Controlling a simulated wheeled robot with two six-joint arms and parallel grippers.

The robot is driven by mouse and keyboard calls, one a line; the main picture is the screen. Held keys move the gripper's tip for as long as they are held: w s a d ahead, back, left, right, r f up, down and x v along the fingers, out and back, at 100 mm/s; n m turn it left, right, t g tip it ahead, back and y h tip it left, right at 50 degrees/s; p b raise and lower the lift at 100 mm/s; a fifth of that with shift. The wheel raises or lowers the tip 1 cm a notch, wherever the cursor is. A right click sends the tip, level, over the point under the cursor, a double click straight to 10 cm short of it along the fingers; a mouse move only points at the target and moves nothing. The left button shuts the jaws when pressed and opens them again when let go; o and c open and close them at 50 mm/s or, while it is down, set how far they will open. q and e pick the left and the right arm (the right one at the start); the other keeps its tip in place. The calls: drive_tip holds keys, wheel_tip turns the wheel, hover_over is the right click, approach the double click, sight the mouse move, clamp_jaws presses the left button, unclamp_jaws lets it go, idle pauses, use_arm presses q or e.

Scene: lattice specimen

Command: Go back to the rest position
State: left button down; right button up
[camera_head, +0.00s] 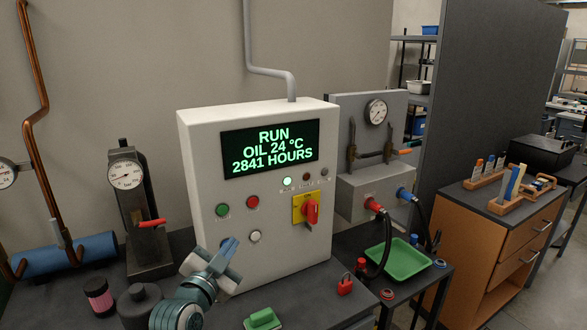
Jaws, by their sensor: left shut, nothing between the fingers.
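My left gripper (228,247) is in front of the lower left part of the white control box (275,255). Its fingers are shut and empty, pointing up toward the panel. I cannot tell whether the fingertips touch the panel. The wrist comes up from the bottom edge of the view. My right gripper is not in view. The green screen (270,149) reads RUN, OIL 24 °C, 2841 HOURS. Below it a lamp (287,182) is lit. The panel also has a green button (222,210), a red button (253,202) and a red rotary switch (311,211).
A gauge stand (127,205) and dark pot (138,306) are left of my wrist. A green tray (397,258) and wooden cabinet (505,235) stand right.

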use_arm(q)
drive_tip(key=s+a+f+n+g, duration=0.1)
drive_tip(key=s+f+g, duration=0.1)
drive_tip(key=s+f, duration=0.3)
drive_tip(key=s+a+f+n+g+y, duration=0.1)
drive_tip(key=s+f+g, duration=0.2)
drive_tip(key=s+f, duration=0.2)
drive_tip(key=s+a+f+n+g+y, duration=0.1)
drive_tip(key=s+f+g, duration=0.1)
drive_tip(key=s+f, duration=0.3)
drive_tip(key=shift+s+a+f+n+g, duration=0.1)
drive_tip(key=shift+a+f+n+g, duration=0.1)
drive_tip(key=shift+f, duration=0.9)
drive_tip(key=shift+s+a+f+n+g, duration=0.1)
drive_tip(key=shift+f+n, duration=0.1)
drive_tip(key=shift+f, duration=0.9)
drive_tip(key=s+a+f+n+g+y, duration=0.1)
drive_tip(key=s+a+f+n+g, duration=0.2)
drive_tip(key=s, duration=0.7)
drive_tip(key=s+a+f+n+g+y, duration=0.1)
drive_tip(key=s+f+g, duration=0.35)
drive_tip(key=s, duration=0.65)
drive_tip(key=a+f, duration=0.3)
drive_tip(key=f, duration=3)
drive_tip(key=s+a+f+n+g, duration=0.1)
drive_tip(key=s+f+g, duration=0.1)
drive_tip(key=s+f, duration=1.5)
drive_tip(key=shift+s+a+f, duration=0.15)
drive_tip(key=shift+s+f, duration=0.2)
drive_tip(key=shift+s, duration=0.4)
